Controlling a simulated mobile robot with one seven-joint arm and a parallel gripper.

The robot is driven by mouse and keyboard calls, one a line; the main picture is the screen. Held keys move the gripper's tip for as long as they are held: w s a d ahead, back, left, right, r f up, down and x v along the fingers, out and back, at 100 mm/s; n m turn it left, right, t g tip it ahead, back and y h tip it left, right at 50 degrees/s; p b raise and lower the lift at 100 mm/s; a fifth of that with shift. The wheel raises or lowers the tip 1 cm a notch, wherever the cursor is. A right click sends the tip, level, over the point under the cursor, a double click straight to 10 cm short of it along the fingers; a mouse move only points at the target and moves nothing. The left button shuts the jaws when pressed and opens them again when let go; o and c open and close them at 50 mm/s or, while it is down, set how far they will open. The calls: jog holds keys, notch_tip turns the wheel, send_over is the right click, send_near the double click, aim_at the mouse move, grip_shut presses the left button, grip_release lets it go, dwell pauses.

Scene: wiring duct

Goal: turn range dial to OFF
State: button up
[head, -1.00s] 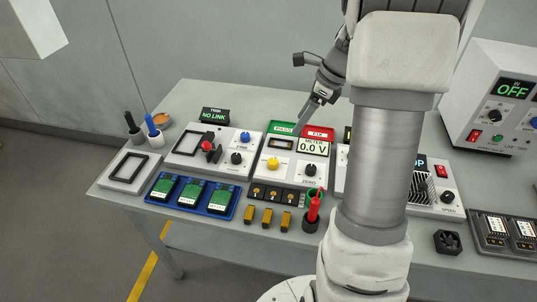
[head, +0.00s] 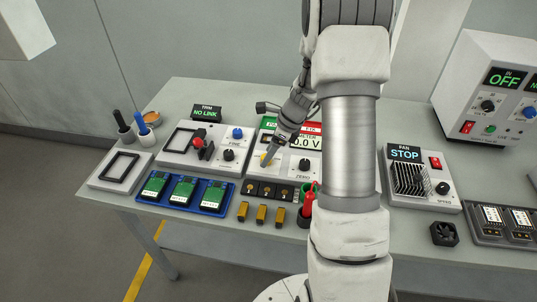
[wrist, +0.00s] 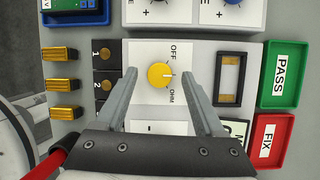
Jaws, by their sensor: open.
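The yellow range dial (wrist: 159,75) sits on the white meter panel (wrist: 150,52) between the printed words OFF and OHM in the wrist view. A pale mark on its right side lies between the two words. My gripper (wrist: 163,76) is open, with one finger on each side of the dial and a gap to both. In the head view my gripper (head: 268,158) points down at the dial, which is mostly hidden behind the fingers. The meter display (head: 306,143) reads what looks like 0.0 V and is partly covered by my arm.
Green PASS (wrist: 283,73) and red FIX (wrist: 269,139) trays adjoin the meter. A panel with a red lever (head: 199,143) stands to its left. Brass-coloured blocks (head: 262,214) lie in front, near a red-handled tool (head: 307,203). A fan unit (head: 409,179) stands to the right.

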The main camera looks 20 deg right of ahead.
jog(key=shift+a+f, duration=0.1)
jog(key=shift+f, duration=0.2)
grip_shut()
jog(key=shift+w, duration=0.1)
dwell(0.4)
jog(key=n+g+p, duration=0.1)
jog(key=n, duration=0.2)
jog(key=n+g, duration=0.1)
jog(key=n, duration=0.1)
jog(key=shift+w+n+y+p, duration=0.2)
jog(key=shift+n+y+p, duration=0.1)
jog(key=shift+n+p, duration=0.1)
jog(key=n+g, duration=0.1)
jog(key=n, duration=0.2)
jog(key=n+g, duration=0.1)
jog(key=n, duration=0.1)
jog(key=shift+w+n+g+p, duration=0.15)
jog(key=shift+n+g+p, duration=0.15)
jog(key=shift+n+p, duration=0.1)
jog(key=shift+n, duration=0.3)
